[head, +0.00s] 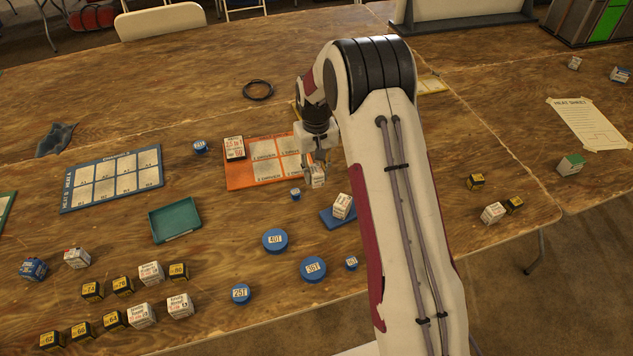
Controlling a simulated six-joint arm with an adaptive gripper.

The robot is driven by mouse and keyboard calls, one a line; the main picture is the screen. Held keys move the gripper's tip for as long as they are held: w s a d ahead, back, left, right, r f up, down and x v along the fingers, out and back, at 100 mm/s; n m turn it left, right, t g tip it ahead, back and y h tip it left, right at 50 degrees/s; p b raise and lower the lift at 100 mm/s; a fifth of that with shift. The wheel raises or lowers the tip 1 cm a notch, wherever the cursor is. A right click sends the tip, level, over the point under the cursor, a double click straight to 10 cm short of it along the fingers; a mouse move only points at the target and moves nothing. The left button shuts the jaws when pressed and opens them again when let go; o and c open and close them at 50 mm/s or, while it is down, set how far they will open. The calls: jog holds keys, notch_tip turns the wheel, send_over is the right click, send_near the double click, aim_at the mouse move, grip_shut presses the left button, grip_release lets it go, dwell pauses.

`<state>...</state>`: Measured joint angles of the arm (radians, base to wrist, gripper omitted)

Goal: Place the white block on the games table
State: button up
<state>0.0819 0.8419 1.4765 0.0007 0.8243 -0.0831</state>
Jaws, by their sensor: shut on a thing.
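My gripper (315,165) is low over the right part of the orange board, near its front edge. It is shut on a white block (318,178) with orange-red print. I cannot tell whether this block touches the surface. The wooden games table (110,215) fills most of the head view. Another white block (342,206) rests on a small blue pad (330,219) just in front of my gripper. My arm hides part of the table and the right side of the orange board (238,180).
A white block (235,148) stands on the orange board's left. Blue discs (275,240) lie in front. A blue board (85,193) and green tray (190,228) are left. Yellow-black and white blocks (122,286) cluster front left. Bare wood shows between the tray and discs.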

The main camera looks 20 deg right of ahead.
aim_at(316, 169)
jog(key=shift+f, duration=0.25)
jog(key=shift+f, duration=1.9)
jog(key=shift+f, duration=0.1)
jog(key=o, duration=1.1)
notch_tip(316, 169, up, 10)
jog(key=shift+r, duration=1.1)
